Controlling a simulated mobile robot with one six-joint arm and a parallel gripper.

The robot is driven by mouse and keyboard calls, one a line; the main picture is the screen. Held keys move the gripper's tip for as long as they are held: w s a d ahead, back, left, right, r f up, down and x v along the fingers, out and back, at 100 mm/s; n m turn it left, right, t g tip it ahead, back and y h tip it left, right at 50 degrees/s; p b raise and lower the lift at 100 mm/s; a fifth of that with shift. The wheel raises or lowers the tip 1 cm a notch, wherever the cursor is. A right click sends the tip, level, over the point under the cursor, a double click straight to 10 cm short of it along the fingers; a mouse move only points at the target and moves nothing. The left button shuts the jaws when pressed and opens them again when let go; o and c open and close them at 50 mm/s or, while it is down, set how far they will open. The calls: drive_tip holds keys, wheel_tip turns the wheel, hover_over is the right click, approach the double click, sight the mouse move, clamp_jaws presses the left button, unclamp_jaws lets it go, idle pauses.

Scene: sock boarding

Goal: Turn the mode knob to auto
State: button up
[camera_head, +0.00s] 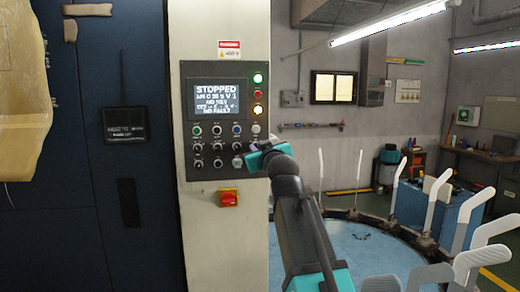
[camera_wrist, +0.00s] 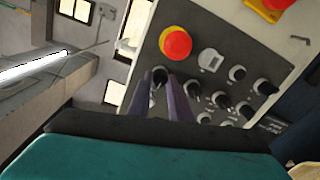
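The control panel (camera_head: 225,120) is on the pale machine column, with a lit screen (camera_head: 215,98) reading "STOPPED" and rows of small buttons and knobs below it. Their labels are too small to read, so I cannot tell which is the mode knob. My gripper (camera_head: 252,158) is at the panel's lower right and hides that corner. In the wrist view its two dark fingers (camera_wrist: 163,85) point at the panel, with a small black knob (camera_wrist: 160,74) at their tips. The fingers are a little apart; whether they touch the knob is unclear.
A red mushroom button (camera_wrist: 175,43) on a yellow base is close beside the fingertips. A red and yellow switch (camera_head: 229,198) is below the panel. Several white upright forms (camera_head: 397,180) ring a blue round table (camera_head: 365,245) at the right.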

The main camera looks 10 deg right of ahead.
clamp_jaws()
drive_tip(key=shift+m, duration=0.5)
drive_tip(key=shift+m+b, duration=1.15)
drive_tip(key=shift+m, duration=2.85)
